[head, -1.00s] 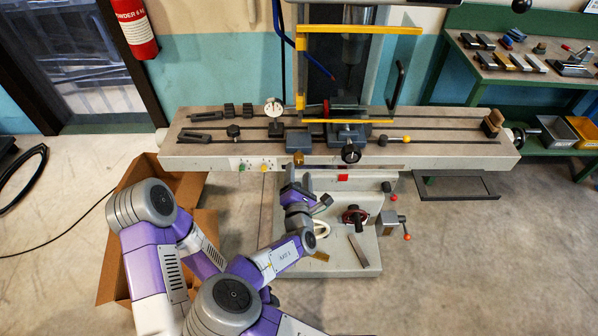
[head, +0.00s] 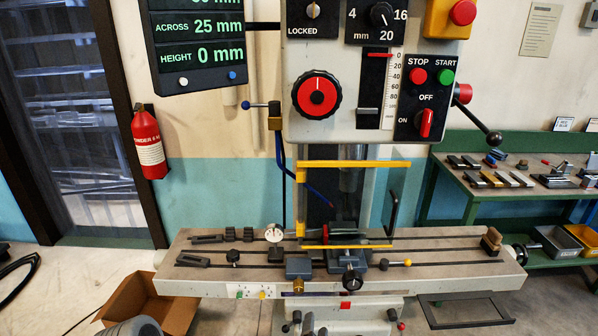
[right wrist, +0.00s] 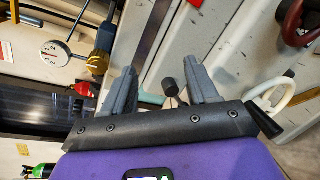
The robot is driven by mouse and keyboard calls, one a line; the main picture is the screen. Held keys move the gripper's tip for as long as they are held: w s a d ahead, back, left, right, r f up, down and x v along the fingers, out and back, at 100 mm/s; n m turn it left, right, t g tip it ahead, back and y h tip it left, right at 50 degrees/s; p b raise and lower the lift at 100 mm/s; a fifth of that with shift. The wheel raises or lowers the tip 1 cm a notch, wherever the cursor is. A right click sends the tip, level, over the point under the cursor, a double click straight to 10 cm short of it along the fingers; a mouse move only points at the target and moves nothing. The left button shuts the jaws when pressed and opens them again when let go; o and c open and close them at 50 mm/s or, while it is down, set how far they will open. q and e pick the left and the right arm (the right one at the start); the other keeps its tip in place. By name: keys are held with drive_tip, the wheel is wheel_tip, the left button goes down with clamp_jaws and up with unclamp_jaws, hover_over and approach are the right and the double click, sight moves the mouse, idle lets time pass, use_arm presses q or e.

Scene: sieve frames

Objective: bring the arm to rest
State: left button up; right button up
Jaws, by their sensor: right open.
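A dark round knob (right wrist: 169,87) shows beyond the gap between the fingers. A grey joint of my arm (head: 136,328) shows at the lower left of the head view. My left gripper is not in view.
The long machine table (head: 450,271) carries a vise (head: 350,262), a dial gauge (head: 273,233) and small clamps. A yellow guard frame (head: 352,164) stands over it. A cardboard box (head: 150,300) sits at the lower left. A green bench (head: 470,190) is at the right.

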drive_tip(key=s+d+f+m+g, duration=0.5)
drive_tip(key=s+f+m, duration=0.2)
drive_tip(key=f, duration=0.3)
drive_tip(key=s+d+f+m+g, duration=0.55)
drive_tip(key=s+f, duration=0.25)
drive_tip(key=f, duration=0.2)
drive_tip(key=s+a+m+g+y, duration=0.4)
drive_tip(key=s+m, duration=0.7)
drive_tip(key=m, duration=0.3)
drive_tip(key=shift+s+a+r+g+y, duration=0.25)
drive_tip(key=shift+s+a+g+y, duration=0.15)
drive_tip(key=shift+a+y, duration=0.4)
drive_tip(key=shift+d, duration=0.1)
